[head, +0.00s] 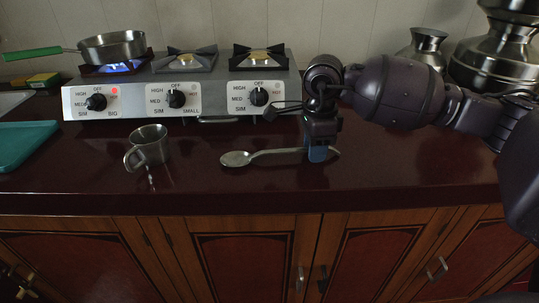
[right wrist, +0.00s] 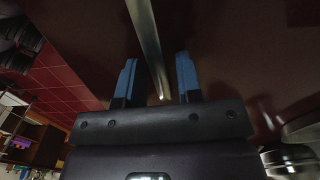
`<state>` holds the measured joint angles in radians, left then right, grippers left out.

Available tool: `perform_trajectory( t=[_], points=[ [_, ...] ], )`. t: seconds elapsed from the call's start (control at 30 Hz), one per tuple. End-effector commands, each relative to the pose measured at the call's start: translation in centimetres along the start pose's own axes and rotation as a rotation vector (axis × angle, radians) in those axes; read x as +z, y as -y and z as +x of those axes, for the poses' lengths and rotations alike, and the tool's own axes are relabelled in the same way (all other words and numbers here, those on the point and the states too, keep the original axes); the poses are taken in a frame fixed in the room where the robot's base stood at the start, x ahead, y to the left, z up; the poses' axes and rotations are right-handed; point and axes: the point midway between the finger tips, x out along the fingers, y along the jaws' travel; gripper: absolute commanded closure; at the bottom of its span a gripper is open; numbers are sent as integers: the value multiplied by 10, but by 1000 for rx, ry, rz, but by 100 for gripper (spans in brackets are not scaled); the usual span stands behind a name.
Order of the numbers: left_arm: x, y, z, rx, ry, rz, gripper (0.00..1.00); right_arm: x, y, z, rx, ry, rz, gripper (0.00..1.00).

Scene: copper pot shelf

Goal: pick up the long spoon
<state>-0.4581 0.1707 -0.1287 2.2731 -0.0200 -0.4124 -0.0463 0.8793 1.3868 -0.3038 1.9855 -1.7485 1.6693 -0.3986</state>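The long spoon (head: 237,158) lies on the dark red counter in front of the stove. Its bowl points left and its handle runs right. My right gripper (head: 318,154) points down over the handle, near its right end. In the right wrist view, the spoon's handle (right wrist: 148,40) runs between the two blue fingertips of my right gripper (right wrist: 157,70). The fingers are open, with a gap on both sides of the handle. My left gripper is not in view.
A metal mug (head: 152,143) stands left of the spoon. Behind is a stove (head: 215,96) with a pan (head: 112,46) over a lit burner. A teal tray (head: 22,143) lies far left. Metal pots (head: 497,62) stand at the back right. The counter's front edge is close.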

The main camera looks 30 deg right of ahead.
Motion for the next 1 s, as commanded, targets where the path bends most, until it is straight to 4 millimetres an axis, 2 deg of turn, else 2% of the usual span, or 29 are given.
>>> perform_trajectory(
  t=[0.03, 0.2, 0.5, 0.63, 0.77, 1.0],
  points=[
    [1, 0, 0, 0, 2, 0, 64, 0, 0, 0, 0, 0, 0, 75],
    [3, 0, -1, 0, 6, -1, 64, 0, 0, 0, 1, 0, 0, 100],
    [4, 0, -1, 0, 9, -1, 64, 0, 0, -1, 0, 0, 0, 100],
    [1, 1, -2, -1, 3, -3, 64, 0, 0, -10, -3, 1, 0, 100],
    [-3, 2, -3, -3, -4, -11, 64, 0, 0, -31, -7, 4, 0, 100],
    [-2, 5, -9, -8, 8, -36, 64, 0, 0, -93, -12, 6, 0, 100]
  ],
)
